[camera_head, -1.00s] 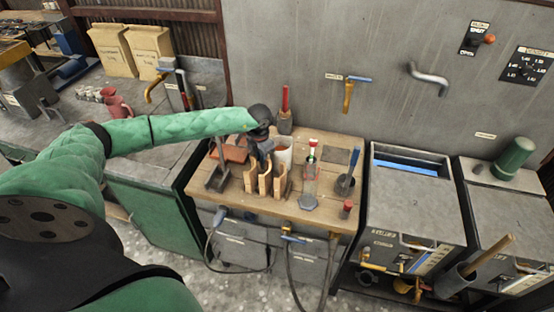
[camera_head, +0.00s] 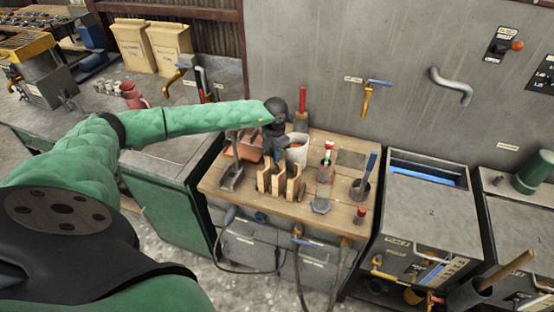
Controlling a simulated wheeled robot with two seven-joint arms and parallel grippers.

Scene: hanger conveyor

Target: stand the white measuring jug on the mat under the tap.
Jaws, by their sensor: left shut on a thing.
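The white measuring jug (camera_head: 297,153) is upright over the back of the wooden bench, beside the wooden rack. My left gripper (camera_head: 279,148) is shut on the jug from its left side, and its fingers are partly hidden by the wrist. The jug seems raised a little off the bench top, though its base is partly hidden. The dark square mat (camera_head: 351,159) lies bare at the back right of the bench, below the tap (camera_head: 369,92) with the blue handle on the wall. My right gripper is out of view.
A red-topped tube on a stand (camera_head: 325,178) stands between the jug and the mat. A dark pot with a blue handle (camera_head: 361,188) is in front of the mat. The wooden rack (camera_head: 279,182) is in front of the jug. A red-handled tool (camera_head: 302,103) stands behind it.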

